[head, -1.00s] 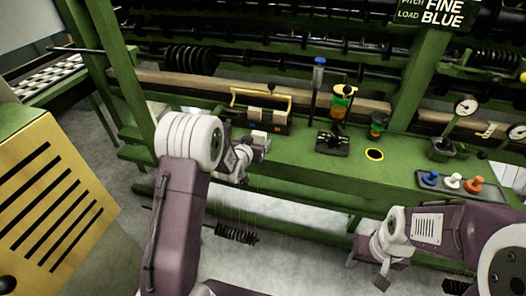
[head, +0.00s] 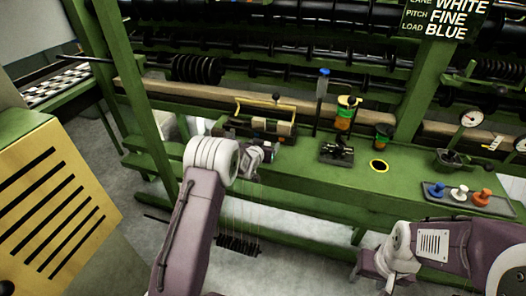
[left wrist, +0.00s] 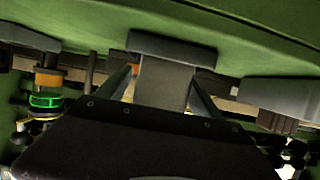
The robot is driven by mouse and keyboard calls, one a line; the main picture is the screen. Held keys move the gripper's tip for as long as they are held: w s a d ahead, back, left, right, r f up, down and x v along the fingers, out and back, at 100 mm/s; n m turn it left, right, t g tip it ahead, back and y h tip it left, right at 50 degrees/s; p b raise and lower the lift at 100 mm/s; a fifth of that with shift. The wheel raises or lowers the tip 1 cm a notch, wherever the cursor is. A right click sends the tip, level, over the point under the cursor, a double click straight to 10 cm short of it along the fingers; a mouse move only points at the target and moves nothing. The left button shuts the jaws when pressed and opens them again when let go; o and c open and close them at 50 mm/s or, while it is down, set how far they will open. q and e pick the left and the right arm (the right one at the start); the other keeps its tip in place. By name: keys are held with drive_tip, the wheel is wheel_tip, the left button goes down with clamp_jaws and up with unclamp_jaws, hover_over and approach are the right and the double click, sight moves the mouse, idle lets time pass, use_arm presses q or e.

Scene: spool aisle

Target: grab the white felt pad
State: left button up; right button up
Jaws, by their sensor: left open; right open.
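In the left wrist view a pale block (left wrist: 165,86) with a wider grey part (left wrist: 172,47) sits between my fingers. It looks like the felt pad in shadow, but its colour is too dim to be sure. My left gripper (left wrist: 160,92) is open, one finger on each side of the block; I cannot tell whether they touch it. In the head view my left gripper (head: 268,152) is at the bench's front edge, before the wooden-block caddy, and hides most of the block. My right gripper (head: 374,282) is open and empty, low in front of the bench.
The green bench (head: 310,178) carries a caddy (head: 262,122), a black fixture (head: 337,152), an orange-green spool (head: 344,115), a yellow-ringed hole (head: 379,166) and a tray of blue, white and orange knobs (head: 460,194). A yellow slotted cabinet (head: 55,195) stands left. Open floor lies below.

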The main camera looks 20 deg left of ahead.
use_arm(q)
drive_tip(key=c, duration=1.4)
drive_tip(key=shift+r, duration=0.1)
drive_tip(key=shift+c, duration=0.2)
drive_tip(key=r, duration=0.3)
drive_tip(key=r+p, duration=0.1)
drive_tip(key=shift+d+r, duration=0.25)
drive_tip(key=shift+r, duration=0.05)
drive_tip(key=d+r+p, duration=0.1)
drive_tip(key=d+r, duration=0.2)
drive_tip(key=d, duration=0.2)
drive_tip(key=s+d+r+p, duration=0.1)
drive_tip(key=d+r, duration=0.2)
drive_tip(key=d, duration=0.3)
drive_tip(key=shift+r, duration=0.15)
